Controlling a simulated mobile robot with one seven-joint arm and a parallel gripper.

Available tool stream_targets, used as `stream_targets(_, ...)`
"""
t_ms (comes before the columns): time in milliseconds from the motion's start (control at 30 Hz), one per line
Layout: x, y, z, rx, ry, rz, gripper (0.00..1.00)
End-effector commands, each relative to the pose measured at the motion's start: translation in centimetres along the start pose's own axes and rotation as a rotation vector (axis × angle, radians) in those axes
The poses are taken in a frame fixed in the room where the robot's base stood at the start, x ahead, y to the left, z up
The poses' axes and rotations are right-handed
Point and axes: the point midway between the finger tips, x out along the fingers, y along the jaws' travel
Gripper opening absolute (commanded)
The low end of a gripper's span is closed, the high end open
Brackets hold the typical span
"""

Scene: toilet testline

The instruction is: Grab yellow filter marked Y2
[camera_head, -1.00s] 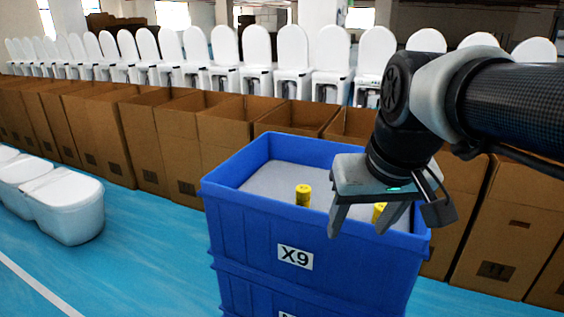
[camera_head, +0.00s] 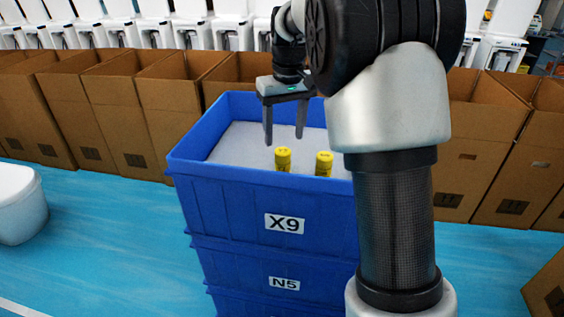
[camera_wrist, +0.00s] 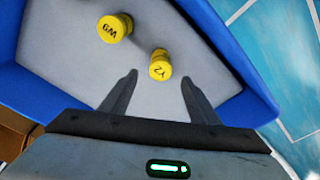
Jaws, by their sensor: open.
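The yellow filter marked Y2 (camera_wrist: 160,66) stands upright in the wrist view, just beyond the gap between my fingertips. By layout it matches the left yellow filter (camera_head: 283,159) in the head view. Another yellow filter (camera_wrist: 114,28) with a different, rotated mark stands to its left in the wrist view, and to its right in the head view (camera_head: 324,163). Both are inside the top blue crate (camera_head: 262,195), labelled X9. My gripper (camera_head: 284,138) points down over the crate, open and empty; its fingers (camera_wrist: 159,80) also show in the wrist view.
The crate's blue walls rise around its grey inner surface (camera_head: 240,143), which is mostly bare. More blue crates (camera_head: 285,282) are stacked below, one labelled N5. Open cardboard boxes (camera_head: 115,120) line up behind. White toilets (camera_head: 232,30) stand farther back.

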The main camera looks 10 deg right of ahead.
Motion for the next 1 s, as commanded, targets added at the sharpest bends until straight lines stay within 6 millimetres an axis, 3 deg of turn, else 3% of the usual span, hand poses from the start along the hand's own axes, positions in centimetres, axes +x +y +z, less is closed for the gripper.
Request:
stream_targets(200, 4.2, 0.0, 0.1, 0.002, -0.003, 0.000, 0.56)
stream_targets(467, 6.0, 0.0, 0.1, 0.001, -0.001, 0.000, 0.56)
stream_targets(700, 9.6, -0.1, 0.2, 0.000, -0.003, -0.001, 0.56)
stream_targets(1000, 10.7, -0.1, 0.1, 0.001, 0.002, 0.000, 0.56)
